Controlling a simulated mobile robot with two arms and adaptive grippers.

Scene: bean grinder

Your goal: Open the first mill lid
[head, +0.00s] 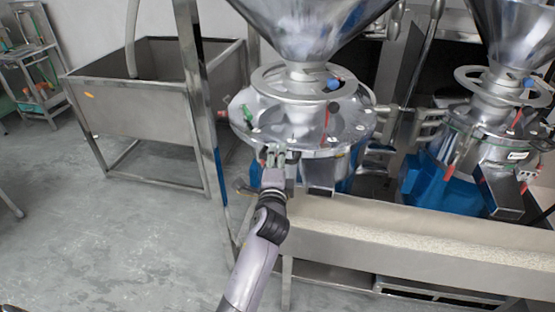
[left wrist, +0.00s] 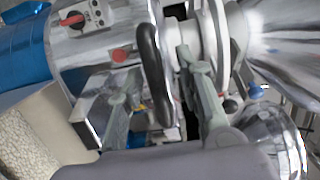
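The first mill (head: 262,158) stands in the middle of the head view, with its round metal lid (head: 290,130) lying flat on top, under a steel hopper. My left gripper (head: 274,154) is at the front edge of this lid. In the left wrist view its two grey-green fingers (left wrist: 158,82) are spread apart. A black curved handle (left wrist: 150,62) shows between the fingers in that view; I cannot tell whether either finger touches it. My right gripper is in neither view.
A long trough of pale grain (head: 420,238) runs in front of the mills. A second mill (head: 480,150) stands at the right. A steel post (head: 205,120) and an open metal bin (head: 140,90) are at the left.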

